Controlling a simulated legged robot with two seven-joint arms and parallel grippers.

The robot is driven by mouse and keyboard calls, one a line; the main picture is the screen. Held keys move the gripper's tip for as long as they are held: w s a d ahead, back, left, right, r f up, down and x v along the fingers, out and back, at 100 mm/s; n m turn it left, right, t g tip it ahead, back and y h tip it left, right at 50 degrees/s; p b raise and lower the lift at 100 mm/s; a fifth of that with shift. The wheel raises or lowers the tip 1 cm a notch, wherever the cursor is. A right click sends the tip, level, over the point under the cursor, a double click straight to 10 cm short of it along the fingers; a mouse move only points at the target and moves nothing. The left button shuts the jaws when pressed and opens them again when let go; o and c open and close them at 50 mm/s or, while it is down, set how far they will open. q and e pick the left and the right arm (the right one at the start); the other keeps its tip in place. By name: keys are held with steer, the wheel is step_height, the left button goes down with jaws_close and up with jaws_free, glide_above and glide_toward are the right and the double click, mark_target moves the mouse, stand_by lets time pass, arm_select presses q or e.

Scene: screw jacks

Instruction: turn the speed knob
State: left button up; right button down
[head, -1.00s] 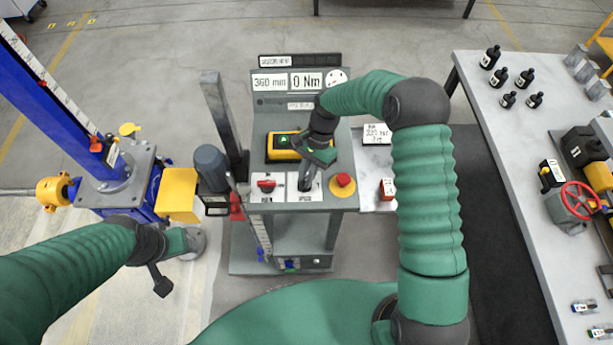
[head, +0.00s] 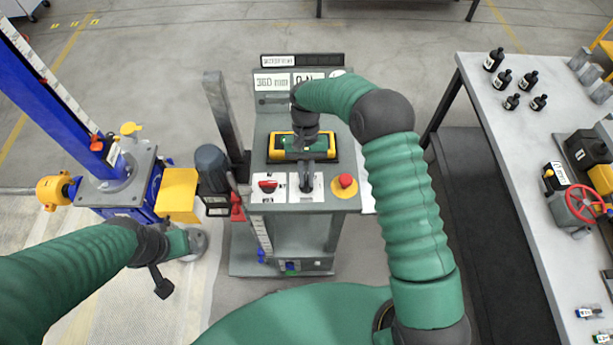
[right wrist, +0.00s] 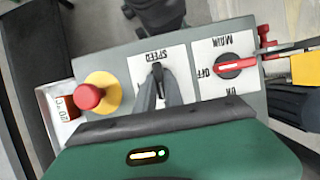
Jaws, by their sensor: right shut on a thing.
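The speed knob (right wrist: 157,70) is small and black, on a white plate marked SPEED on the grey console (head: 325,205). My right gripper (right wrist: 161,86) has its fingers shut on the knob, partly hiding it. In the head view my right gripper (head: 306,184) reaches down to the same plate, and the hand hides much of the knob. My left arm's dark end (head: 162,285) hangs at the lower left, away from the console; its jaws are too unclear to read.
A red MAIN switch (right wrist: 237,66) and a red mushroom button on a yellow base (right wrist: 101,93) flank the knob. A yellow-framed device (head: 274,150) lies behind it. A blue screw jack (head: 60,115) stands left; a grey bench (head: 505,140) stands right.

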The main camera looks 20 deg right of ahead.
steer(key=shift+w+r, duration=0.15)
steer(key=c, duration=1.4)
jaws_free()
steer(key=shift+c, duration=0.2)
steer(key=b+v, duration=0.2)
steer(key=v, duration=1.4)
steer(key=shift+r, duration=0.3)
steer(key=shift+w, duration=0.1)
